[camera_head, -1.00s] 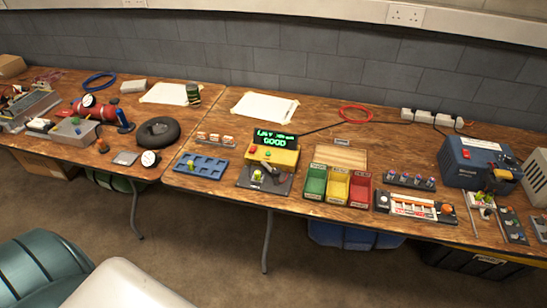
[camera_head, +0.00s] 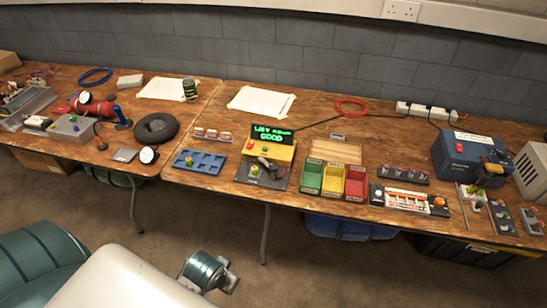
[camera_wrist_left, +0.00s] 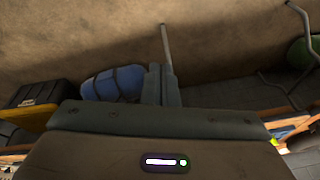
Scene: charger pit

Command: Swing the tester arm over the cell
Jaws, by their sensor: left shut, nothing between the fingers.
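The tester (camera_head: 284,151) is a yellow box on a dark base plate in the middle of the bench. Its display (camera_head: 270,133) glows green and reads GOOD. A small cell (camera_head: 254,171) with green and yellow stands on the plate in front. The dark tester arm (camera_head: 267,163) appears beside the cell, to its right, though its exact shape is too small to tell. My left gripper (camera_wrist_left: 163,84) is shut and empty in the left wrist view, away from the tester, over the floor. My right gripper is not seen.
A blue slotted tray (camera_head: 199,163) sits left of the tester. Green (camera_head: 312,177), yellow (camera_head: 334,181) and red (camera_head: 356,183) bins stand to its right, with a wooden board (camera_head: 336,150) behind.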

